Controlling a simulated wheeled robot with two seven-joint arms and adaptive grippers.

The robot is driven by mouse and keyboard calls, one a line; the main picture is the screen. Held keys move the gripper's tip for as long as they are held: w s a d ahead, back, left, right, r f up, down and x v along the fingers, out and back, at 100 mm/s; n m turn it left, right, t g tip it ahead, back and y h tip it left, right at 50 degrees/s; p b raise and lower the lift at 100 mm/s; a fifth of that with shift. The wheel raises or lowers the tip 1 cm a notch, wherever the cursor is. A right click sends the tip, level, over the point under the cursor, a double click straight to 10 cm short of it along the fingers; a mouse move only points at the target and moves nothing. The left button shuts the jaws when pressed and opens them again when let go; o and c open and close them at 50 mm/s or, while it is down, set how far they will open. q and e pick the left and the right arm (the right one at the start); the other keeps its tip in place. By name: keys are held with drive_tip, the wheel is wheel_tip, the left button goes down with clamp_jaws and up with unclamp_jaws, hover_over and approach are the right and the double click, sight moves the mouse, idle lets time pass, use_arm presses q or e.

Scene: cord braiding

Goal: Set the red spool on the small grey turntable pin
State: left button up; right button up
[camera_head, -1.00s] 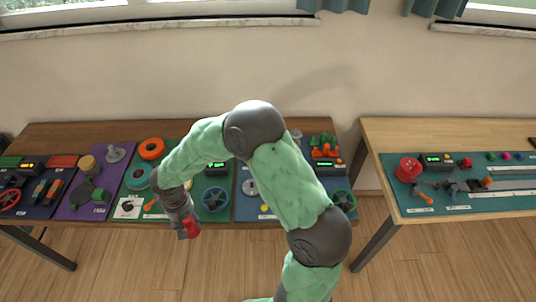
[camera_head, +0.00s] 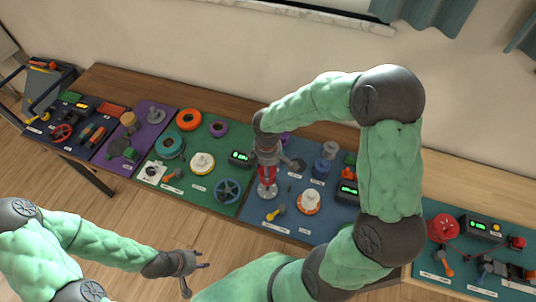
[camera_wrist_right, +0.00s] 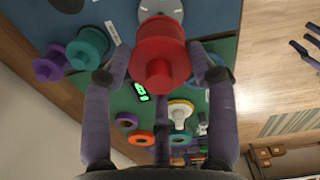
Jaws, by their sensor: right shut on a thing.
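The red spool (camera_head: 266,173) is between the fingers of my right gripper (camera_head: 267,160) in the head view, which are shut on it. It also shows in the right wrist view (camera_wrist_right: 158,62), held between both fingers. The small grey turntable (camera_head: 267,191) is a pale disc on the blue mat, just below the spool. In the right wrist view the turntable (camera_wrist_right: 160,8) is partly hidden behind the spool. The pin is hidden, and I cannot tell whether the spool touches it. My left gripper (camera_head: 196,279) is open and empty over the floor in front of the table.
The green mat (camera_head: 218,151) on the left holds a teal ring (camera_head: 169,145) and a dark green wheel (camera_head: 228,190). A second table stands at right.

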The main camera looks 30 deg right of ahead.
sight(268, 188)
drive_tip(key=shift+s+a+f+b, duration=0.1)
drive_tip(key=shift+f+b, duration=0.45)
drive_tip(key=shift+f, duration=0.05)
drive_tip(key=shift+f+b, duration=1.55)
drive_tip(key=shift+f, duration=0.3)
drive_tip(key=shift+f+b, duration=0.8)
drive_tip(key=shift+f, duration=0.35)
drive_tip(key=shift+f+b, duration=0.65)
drive_tip(key=shift+f, duration=0.15)
drive_tip(key=o, duration=1.1)
drive_tip(key=shift+o, duration=0.2)
drive_tip(key=shift+r, duration=0.1)
